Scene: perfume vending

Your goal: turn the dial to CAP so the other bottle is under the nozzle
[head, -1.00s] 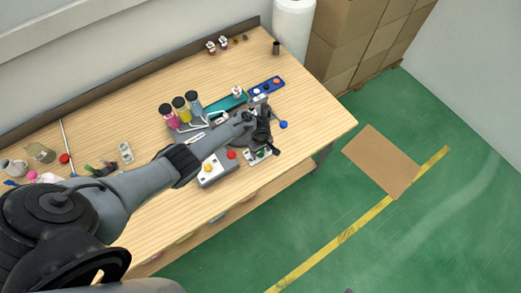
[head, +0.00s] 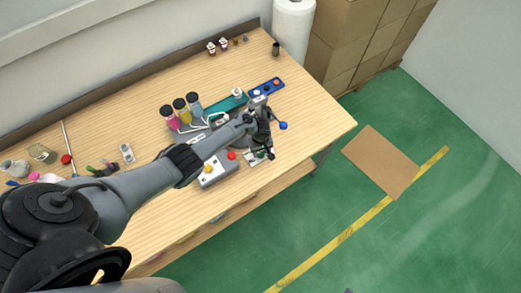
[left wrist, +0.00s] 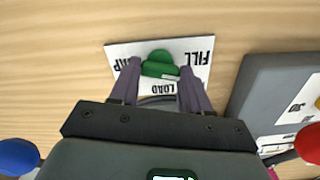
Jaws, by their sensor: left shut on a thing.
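The green dial knob (left wrist: 160,65) sits on a white plate (left wrist: 118,48) lettered FILL, LOAD and CAP, upside down in the left wrist view. CAP is partly covered by a finger. My left gripper (left wrist: 158,82) is shut on the knob, one finger on each side. A pale mark shows on the knob's side toward LOAD. In the head view my left gripper (head: 262,154) is over the dial plate (head: 250,161) near the table's front edge and hides part of it. A small white bottle (head: 237,93) stands by the teal strip. The nozzle is not clearly visible. My right gripper is out of view.
A grey box with a red button (head: 231,155) stands beside the dial. A blue-ended lever (head: 283,125) is close to my gripper. The table's back middle is clear.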

